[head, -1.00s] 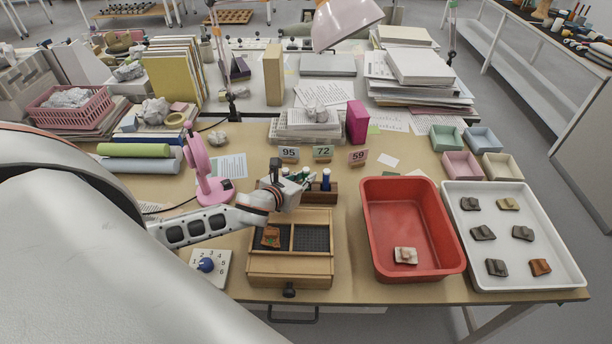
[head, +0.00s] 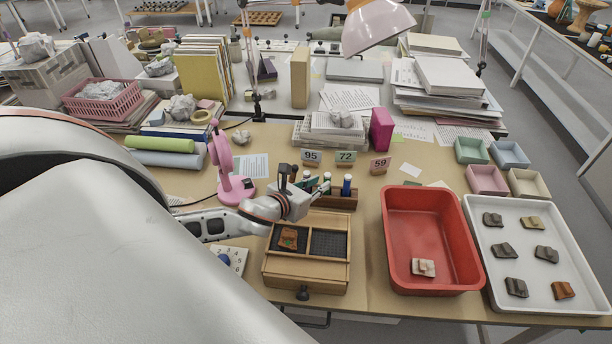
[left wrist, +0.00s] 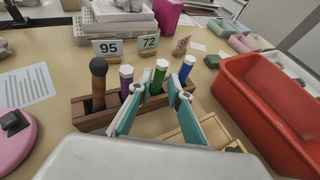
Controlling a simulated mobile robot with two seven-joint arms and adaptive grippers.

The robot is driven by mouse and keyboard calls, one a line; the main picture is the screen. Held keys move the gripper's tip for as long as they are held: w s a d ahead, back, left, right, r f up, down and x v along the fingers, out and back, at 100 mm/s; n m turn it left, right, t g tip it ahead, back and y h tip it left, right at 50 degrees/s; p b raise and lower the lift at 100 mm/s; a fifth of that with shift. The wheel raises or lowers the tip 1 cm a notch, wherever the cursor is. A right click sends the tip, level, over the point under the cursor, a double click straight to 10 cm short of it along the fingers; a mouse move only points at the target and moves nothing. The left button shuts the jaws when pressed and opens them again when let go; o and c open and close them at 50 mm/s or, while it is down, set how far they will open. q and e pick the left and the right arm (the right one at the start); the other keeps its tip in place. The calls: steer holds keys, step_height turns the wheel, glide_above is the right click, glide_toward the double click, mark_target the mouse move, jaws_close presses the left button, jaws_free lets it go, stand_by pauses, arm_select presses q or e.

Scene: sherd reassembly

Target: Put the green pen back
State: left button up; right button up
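The green pen (left wrist: 160,75) stands upright in the wooden pen holder (left wrist: 92,122), between a purple pen (left wrist: 127,80) and a blue pen (left wrist: 186,68). The holder also shows in the head view (head: 340,202), behind the wooden case. My left gripper (left wrist: 159,86) has its teal fingers apart, one on each side of the green pen as seen from the wrist, with visible gaps to it. In the head view my left gripper (head: 322,189) is just in front of the holder. The pen's lower end is hidden. My right gripper is not in view.
A brown-handled tool (left wrist: 98,82) stands at the holder's left end. The wooden case (head: 305,270) lies in front, the red tub (head: 470,270) to the right. A pink lamp (head: 222,155) stands left. Number cards, including 95 (head: 311,156), stand behind the holder.

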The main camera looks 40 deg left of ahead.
arm_select(q)
steer(key=v, duration=0.6)
steer(key=shift+s+r, duration=0.2)
steer(key=shift+s, duration=0.1)
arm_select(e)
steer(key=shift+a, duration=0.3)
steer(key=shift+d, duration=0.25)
